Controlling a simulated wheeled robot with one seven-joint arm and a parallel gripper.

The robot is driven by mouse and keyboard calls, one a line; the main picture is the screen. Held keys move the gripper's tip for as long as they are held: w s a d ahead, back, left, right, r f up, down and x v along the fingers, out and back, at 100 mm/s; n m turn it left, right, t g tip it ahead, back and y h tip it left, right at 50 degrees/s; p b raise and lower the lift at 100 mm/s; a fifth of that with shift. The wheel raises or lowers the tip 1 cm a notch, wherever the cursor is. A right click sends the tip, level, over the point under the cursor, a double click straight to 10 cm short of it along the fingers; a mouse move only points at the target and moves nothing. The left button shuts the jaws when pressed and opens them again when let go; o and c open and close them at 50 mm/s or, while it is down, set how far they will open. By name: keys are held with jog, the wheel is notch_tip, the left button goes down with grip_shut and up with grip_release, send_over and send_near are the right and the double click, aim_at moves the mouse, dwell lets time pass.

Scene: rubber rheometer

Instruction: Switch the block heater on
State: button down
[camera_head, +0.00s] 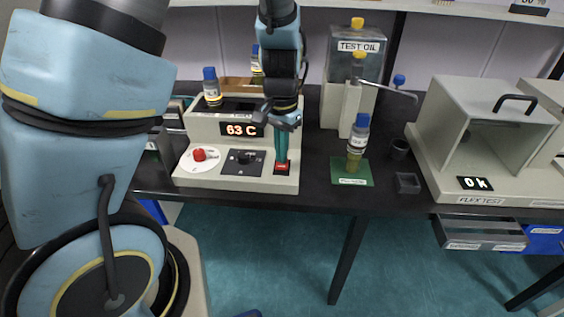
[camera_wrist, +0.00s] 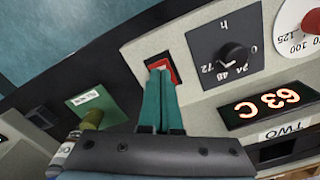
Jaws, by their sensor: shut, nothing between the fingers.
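The block heater (camera_head: 230,178) is a cream box on the dark bench with a lit display (camera_head: 242,130) reading 63 C. Its front carries a red knob on a white dial (camera_head: 199,157), a black timer knob (camera_head: 243,158) and a red rocker switch (camera_head: 281,168). The wrist view shows the switch (camera_wrist: 159,66) too, right at the fingertips. My gripper (camera_head: 282,160) has its teal fingers shut and empty, pointing at the switch. In the wrist view my gripper (camera_wrist: 160,76) covers the switch's near part; I cannot tell whether it touches.
A blue-capped bottle (camera_head: 357,142) stands on a green mat (camera_head: 340,173) right of the heater. Another blue-capped bottle (camera_head: 212,88) sits in the heater top. A TEST OIL tank (camera_head: 345,75) stands behind. The FLEX TEST machine (camera_head: 470,140) is at right.

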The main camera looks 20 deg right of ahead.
aim_at(282, 167)
jog(key=shift+f+b, duration=0.7)
jog(key=shift+f, duration=0.25)
dwell(0.5)
jog(key=shift+r, duration=0.1)
notch_tip(282, 167, up, 7)
jog(key=p, duration=0.6)
dwell(0.4)
jog(key=a+r+n, duration=0.3)
jog(key=a, duration=0.5)
jog(key=w+a+r+n+t, duration=0.1)
jog(key=a+r+n, duration=0.2)
jog(key=a, duration=0.6)
jog(key=a+r+n, duration=0.2)
jog(key=a+n, duration=0.1)
jog(key=a, duration=0.5)
jog(key=shift+w+a+r+n+t, duration=0.2)
jog(key=shift+r+n+t, duration=0.1)
jog(key=shift+r+n, duration=0.1)
